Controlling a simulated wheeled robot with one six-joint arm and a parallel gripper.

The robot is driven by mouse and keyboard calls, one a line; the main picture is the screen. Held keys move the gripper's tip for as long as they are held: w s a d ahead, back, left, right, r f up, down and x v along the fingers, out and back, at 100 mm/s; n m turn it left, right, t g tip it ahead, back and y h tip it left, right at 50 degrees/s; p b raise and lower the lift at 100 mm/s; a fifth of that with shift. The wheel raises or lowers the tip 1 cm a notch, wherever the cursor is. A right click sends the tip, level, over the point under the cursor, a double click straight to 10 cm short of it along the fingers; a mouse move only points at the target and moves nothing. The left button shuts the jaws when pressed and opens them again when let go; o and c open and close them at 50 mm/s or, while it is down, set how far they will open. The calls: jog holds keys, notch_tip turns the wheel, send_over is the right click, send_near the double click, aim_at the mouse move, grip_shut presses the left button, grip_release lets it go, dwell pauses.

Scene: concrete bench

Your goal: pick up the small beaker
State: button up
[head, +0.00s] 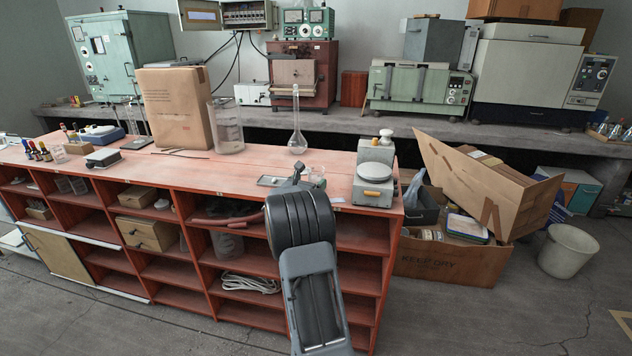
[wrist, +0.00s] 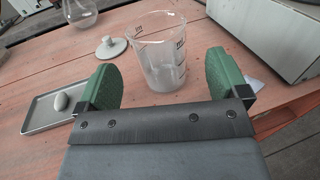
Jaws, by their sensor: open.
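The small beaker (wrist: 163,62) is clear glass with dark markings and stands upright on the red wooden bench top. In the wrist view it is just ahead of and between the two green fingers of my gripper (wrist: 162,76), which are open with nothing held. The base of the beaker looks close to the gripper's palm edge; I cannot tell whether anything touches. In the head view the beaker (head: 317,174) shows only partly behind my arm, and the fingers are mostly hidden there.
A grey tray (wrist: 42,113) with a pale egg-shaped piece lies left of the gripper. A small knobbed lid (wrist: 110,48) and a round flask (head: 297,138) stand beyond. A balance (head: 374,182) is close on the right. A large beaker (head: 227,128) and carton (head: 175,108) stand left.

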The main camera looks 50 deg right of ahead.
aim_at(312, 178)
jog(key=shift+p+x, duration=0.3)
jog(key=shift+x, duration=2.35)
jog(key=c, duration=1)
jog(key=shift+r, duration=0.1)
jog(key=shift+c, duration=0.4)
jog(key=shift+r, duration=0.1)
